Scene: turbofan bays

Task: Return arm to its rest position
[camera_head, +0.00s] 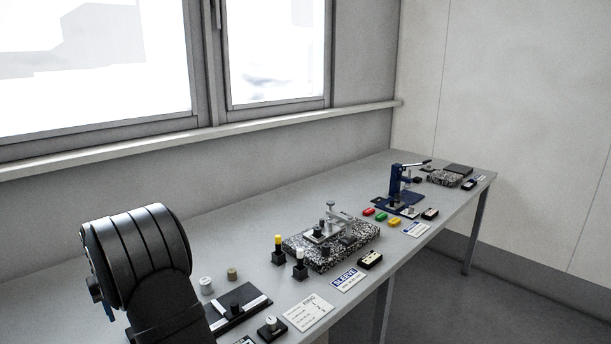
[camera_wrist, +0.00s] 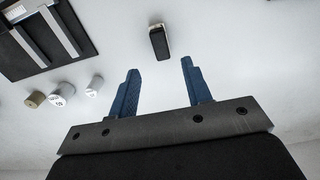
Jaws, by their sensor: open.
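My gripper (camera_wrist: 160,66) shows in the wrist view with its two blue fingers apart and nothing between them. Beyond the fingertips, a small black block with a light edge (camera_wrist: 159,43) lies on the pale bench top, apart from the fingers. My gripper is not seen in the head view; only a black part of my arm rises at the lower left there, over the near end of the grey bench (camera_head: 228,222).
A black fixture with metal rails (camera_head: 237,309) stands near my arm, with a white cylinder (camera_head: 206,285) and a tan cylinder (camera_head: 232,273) beside it. A speckled plate (camera_head: 316,262) and a blue press (camera_head: 394,183) stand farther along. The windowed wall borders the bench.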

